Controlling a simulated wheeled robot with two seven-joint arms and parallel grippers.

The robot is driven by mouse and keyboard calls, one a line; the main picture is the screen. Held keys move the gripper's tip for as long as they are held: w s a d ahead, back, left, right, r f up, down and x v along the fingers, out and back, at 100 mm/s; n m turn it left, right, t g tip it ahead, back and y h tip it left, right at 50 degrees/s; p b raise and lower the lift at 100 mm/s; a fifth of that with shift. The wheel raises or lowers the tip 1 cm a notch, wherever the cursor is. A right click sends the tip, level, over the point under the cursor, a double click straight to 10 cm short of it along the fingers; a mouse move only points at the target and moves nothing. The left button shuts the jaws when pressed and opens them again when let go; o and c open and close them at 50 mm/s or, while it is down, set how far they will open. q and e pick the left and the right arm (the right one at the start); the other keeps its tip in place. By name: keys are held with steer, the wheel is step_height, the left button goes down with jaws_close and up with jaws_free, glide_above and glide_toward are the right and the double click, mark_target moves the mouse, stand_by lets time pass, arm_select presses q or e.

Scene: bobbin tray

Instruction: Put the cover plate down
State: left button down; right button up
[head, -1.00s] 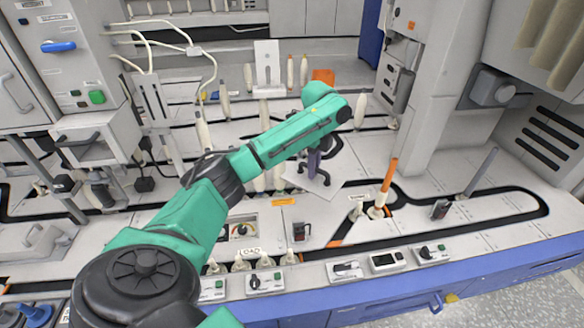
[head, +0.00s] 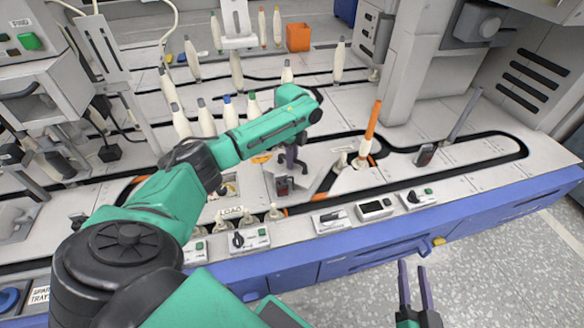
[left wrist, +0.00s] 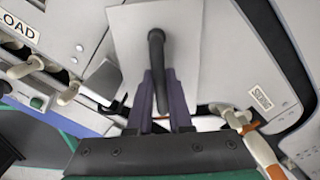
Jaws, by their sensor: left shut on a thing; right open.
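The cover plate (head: 316,182) is a pale flat plate with a black bar handle. My left gripper (head: 297,158) is shut on that handle, over the front middle of the bench. In the left wrist view the plate (left wrist: 125,45) lies beyond the purple fingers (left wrist: 161,80), with the handle between them. My own arm and gripper hide part of the plate in the head view, and I cannot tell whether it touches the bench. My right gripper (head: 413,268) is open and empty, low in front of the bench's blue front edge.
An orange-topped spindle (head: 371,125) stands right of the plate. A small red-faced switch (head: 283,187) is just left of it. Several pale bobbins (head: 206,118) stand farther back, near an orange box (head: 298,37). Control boxes (head: 376,208) line the front edge. The right bench surface is fairly clear.

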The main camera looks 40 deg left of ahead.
arm_select(q)
step_height(320, 180, down, 3)
steer(key=shift+f+b, duration=0.1)
steer(key=shift+b, duration=0.6)
arm_select(e)
steer(key=w+r+t, duration=0.2)
steer(key=r, duration=0.6)
steer(key=w+d+r+t+y, duration=0.1)
steer(key=w+r+t, duration=0.2)
steer(key=r, duration=0.4)
steer(key=shift+w+d+r+n, duration=0.2)
steer(key=shift+w+r+n, duration=0.1)
steer(key=shift+r+n, duration=0.1)
arm_select(q)
steer(key=c, duration=0.8)
jaws_free()
steer(key=shift+c, duration=0.2)
arm_select(e)
steer(key=shift+f, duration=0.15)
